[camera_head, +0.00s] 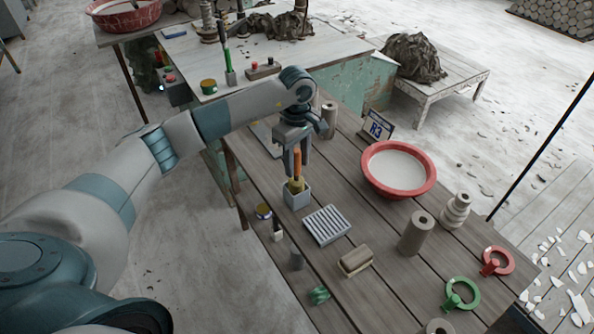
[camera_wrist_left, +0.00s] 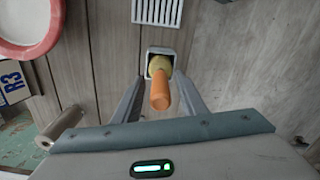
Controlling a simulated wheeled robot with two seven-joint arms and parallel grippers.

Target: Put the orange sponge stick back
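The orange sponge stick (camera_head: 297,164) stands upright, its yellow sponge end (camera_head: 296,184) down in a small grey square holder (camera_head: 297,200) on the plank table. In the left wrist view the orange handle (camera_wrist_left: 160,92) points up toward the camera, with the sponge inside the holder's rim (camera_wrist_left: 161,51). My left gripper (camera_head: 297,172) is above the holder with its fingers on either side of the handle. In the left wrist view, gaps show between the handle and both fingers, so it is open. My right gripper is not in view.
A ribbed white rack (camera_head: 327,225) sits just in front of the holder. A red basin (camera_head: 399,169), an R3 sign (camera_head: 377,126), a grey cylinder (camera_head: 416,233), a brown block (camera_head: 356,260) and green (camera_head: 462,294) and red (camera_head: 497,262) ring tools stand around on the table.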

